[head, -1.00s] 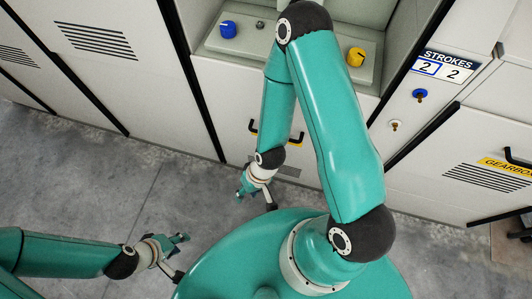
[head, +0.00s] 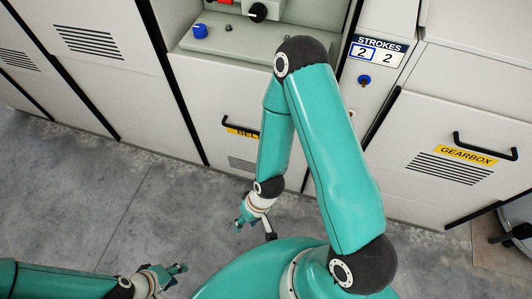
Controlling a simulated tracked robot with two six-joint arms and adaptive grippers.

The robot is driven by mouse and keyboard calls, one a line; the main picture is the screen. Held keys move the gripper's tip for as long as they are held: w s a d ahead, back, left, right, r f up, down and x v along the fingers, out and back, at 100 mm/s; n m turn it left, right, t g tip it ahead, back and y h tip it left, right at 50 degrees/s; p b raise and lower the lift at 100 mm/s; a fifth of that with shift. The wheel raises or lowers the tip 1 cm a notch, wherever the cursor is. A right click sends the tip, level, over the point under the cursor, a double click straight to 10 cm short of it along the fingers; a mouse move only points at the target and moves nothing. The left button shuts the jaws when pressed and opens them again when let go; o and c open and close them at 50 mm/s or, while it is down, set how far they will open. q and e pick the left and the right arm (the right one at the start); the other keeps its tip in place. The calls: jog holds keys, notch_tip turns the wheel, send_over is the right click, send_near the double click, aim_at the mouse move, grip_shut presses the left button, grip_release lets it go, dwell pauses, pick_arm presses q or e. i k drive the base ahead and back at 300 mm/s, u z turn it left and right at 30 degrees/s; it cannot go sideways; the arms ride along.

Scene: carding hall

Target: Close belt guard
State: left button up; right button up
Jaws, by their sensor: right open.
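The belt guard (head: 215,105) is the pale panel below the control recess. It has a black handle and a yellow label (head: 237,130) of which only the first letters show. My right arm crosses in front and hides its right part. It looks about level with the panels beside it, but I cannot tell whether it stands slightly open. My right gripper (head: 254,222) hangs open and empty over the floor, in front of the panel and apart from it. My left gripper (head: 172,278) is low at the bottom edge, over the floor, empty, its fingers apart.
A gearbox panel (head: 440,185) with its own black handle is at right. Blue (head: 200,31) and black (head: 258,12) knobs sit in the recess. A dark wheeled object (head: 515,225) stands far right. The left floor is clear.

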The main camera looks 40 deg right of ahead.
aim_at(223, 101)
jog(key=z, duration=0.1)
jog(key=k, duration=0.4)
jog(key=z, duration=0.75)
jog(key=i, duration=0.85)
jog(key=z, duration=2.6)
jog(key=k, duration=0.45)
jog(key=u, duration=0.1)
